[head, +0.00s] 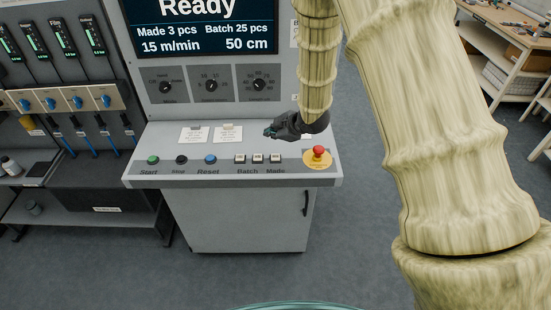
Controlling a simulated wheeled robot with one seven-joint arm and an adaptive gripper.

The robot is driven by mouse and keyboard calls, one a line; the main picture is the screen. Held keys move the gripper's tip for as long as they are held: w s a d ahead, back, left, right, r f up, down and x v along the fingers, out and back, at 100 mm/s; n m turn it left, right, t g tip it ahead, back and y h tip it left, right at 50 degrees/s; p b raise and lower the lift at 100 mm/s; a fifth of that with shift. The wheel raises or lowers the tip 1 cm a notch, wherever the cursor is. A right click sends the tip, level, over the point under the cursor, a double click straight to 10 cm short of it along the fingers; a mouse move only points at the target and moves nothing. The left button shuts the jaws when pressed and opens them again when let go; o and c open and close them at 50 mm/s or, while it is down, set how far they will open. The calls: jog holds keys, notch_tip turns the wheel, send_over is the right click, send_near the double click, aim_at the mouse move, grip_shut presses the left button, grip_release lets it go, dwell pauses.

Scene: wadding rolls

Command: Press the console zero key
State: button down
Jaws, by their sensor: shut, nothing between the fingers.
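The grey console (335,160) stands in the middle of the head view. Its sloped front carries a row of buttons. Three small pale square keys sit right of centre: two above the word Batch (248,159) and one above the word Made (276,158). The lettering on these keys is too small to read, so I cannot tell which is the zero key. My gripper (268,132) is shut and empty. In the picture it appears above the Made key, over the rear of the panel, apparently not touching any key.
A red emergency stop on yellow (318,154) is right of the keys. Green Start (153,159), black Stop (181,159) and blue Reset (210,158) are left. The screen (205,25) reads Ready, Made 3 pcs, Batch 25 pcs. Two paper notes (211,134) lie behind the buttons.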

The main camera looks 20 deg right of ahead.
aim_at(273, 158)
jog(key=shift+f+b, duration=2.15)
jog(key=shift+f, duration=1.45)
jog(key=shift+f, duration=0.4)
jog(key=shift+f+b, duration=0.4)
jog(key=shift+b, duration=0.15)
jog(key=shift+r+p, duration=0.6)
jog(key=shift+r, duration=0.25)
jog(key=shift+r+p, duration=1.75)
jog(key=shift+r, duration=0.8)
